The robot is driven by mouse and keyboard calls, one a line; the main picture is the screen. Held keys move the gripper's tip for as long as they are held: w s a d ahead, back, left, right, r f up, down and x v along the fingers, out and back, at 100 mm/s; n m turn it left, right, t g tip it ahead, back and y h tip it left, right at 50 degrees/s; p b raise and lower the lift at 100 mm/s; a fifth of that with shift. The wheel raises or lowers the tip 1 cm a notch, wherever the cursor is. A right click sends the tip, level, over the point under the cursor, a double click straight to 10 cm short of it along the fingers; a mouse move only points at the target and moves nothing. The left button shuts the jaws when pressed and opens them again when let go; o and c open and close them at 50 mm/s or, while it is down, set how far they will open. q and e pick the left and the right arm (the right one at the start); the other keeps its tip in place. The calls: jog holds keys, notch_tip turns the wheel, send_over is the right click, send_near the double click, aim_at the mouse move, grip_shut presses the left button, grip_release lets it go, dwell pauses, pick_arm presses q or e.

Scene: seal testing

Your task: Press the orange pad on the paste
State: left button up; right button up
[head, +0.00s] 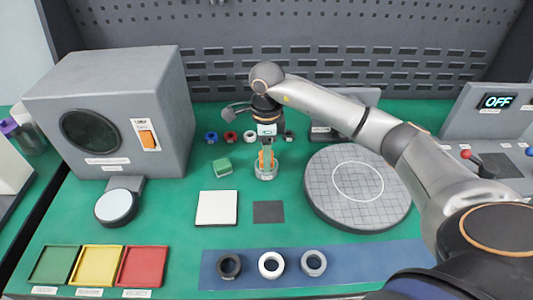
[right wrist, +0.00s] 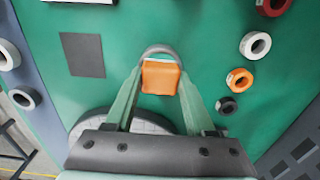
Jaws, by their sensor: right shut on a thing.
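The orange pad (head: 261,160) is between the fingers of my right gripper (head: 267,150), which is shut on it. In the right wrist view the orange pad (right wrist: 160,77) sits between the two green fingertips (right wrist: 158,88). A small round grey dish (head: 265,174) is directly under the pad in the head view. Its grey rim (right wrist: 158,49) shows behind the pad in the right wrist view. I cannot tell whether the pad touches the dish or its contents. No paste can be made out; the pad and fingers cover the dish's inside. My left gripper is not in view.
A white square (head: 217,208) and a dark square (head: 268,212) lie in front. A large round gridded plate (head: 326,200) is close on the right. Several coloured rings, including an orange one (right wrist: 240,80), lie behind.

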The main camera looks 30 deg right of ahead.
jog(key=shift+f, duration=0.15)
dwell(0.8)
jog(key=shift+r+p, duration=0.3)
jog(key=shift+r, duration=0.05)
notch_tip(320, 180, up, 3)
jog(key=shift+f+p, duration=0.1)
jog(key=shift+p, duration=0.9)
jog(key=shift+r+p, duration=1.2)
jog(key=shift+r, duration=0.6)
